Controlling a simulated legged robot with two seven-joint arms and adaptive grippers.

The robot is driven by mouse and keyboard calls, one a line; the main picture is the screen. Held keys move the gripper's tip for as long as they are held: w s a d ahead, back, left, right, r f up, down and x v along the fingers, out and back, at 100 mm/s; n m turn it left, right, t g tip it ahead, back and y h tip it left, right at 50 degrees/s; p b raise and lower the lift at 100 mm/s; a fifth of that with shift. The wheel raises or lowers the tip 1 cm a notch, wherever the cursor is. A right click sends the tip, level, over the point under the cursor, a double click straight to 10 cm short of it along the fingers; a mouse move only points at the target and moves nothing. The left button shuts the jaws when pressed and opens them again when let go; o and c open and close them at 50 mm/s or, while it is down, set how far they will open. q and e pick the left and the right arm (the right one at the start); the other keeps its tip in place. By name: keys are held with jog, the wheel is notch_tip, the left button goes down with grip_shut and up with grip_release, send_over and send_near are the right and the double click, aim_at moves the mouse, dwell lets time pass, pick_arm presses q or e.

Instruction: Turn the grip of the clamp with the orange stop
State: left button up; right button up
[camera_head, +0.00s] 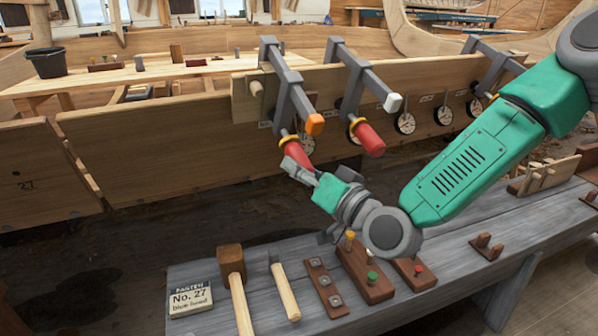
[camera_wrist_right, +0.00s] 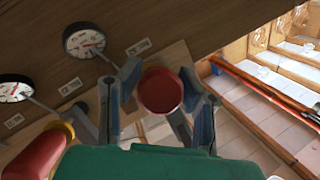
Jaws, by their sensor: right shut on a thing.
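The clamp with the orange stop (camera_head: 315,124) hangs on the hull plank, its grey bar running down toward me. Its red grip (camera_head: 295,150) points down below a yellow collar. My right gripper (camera_head: 299,168) is shut on this red grip from below. In the right wrist view the round end of the grip (camera_wrist_right: 160,91) sits between the two fingers of my gripper (camera_wrist_right: 160,104). The fingers hide part of the grip's sides. My left gripper is in neither view.
A clamp with a white stop (camera_head: 393,103) and its own red grip (camera_head: 369,138) is close on the right. Several dials (camera_head: 405,123) line the plank. The grey bench (camera_head: 460,240) below carries a mallet (camera_head: 232,270), a hammer (camera_head: 284,285) and wooden blocks.

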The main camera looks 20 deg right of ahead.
jog(key=shift+f+m+y, duration=0.1)
jog(key=shift+m+y, duration=0.2)
jog(key=shift+m, duration=0.1)
jog(key=shift+b, duration=0.3)
jog(key=o, duration=1.1)
jog(key=shift+d, duration=0.1)
jog(key=shift+s, duration=0.1)
jog(key=v, duration=1.2)
jog(key=shift+d+f, duration=0.1)
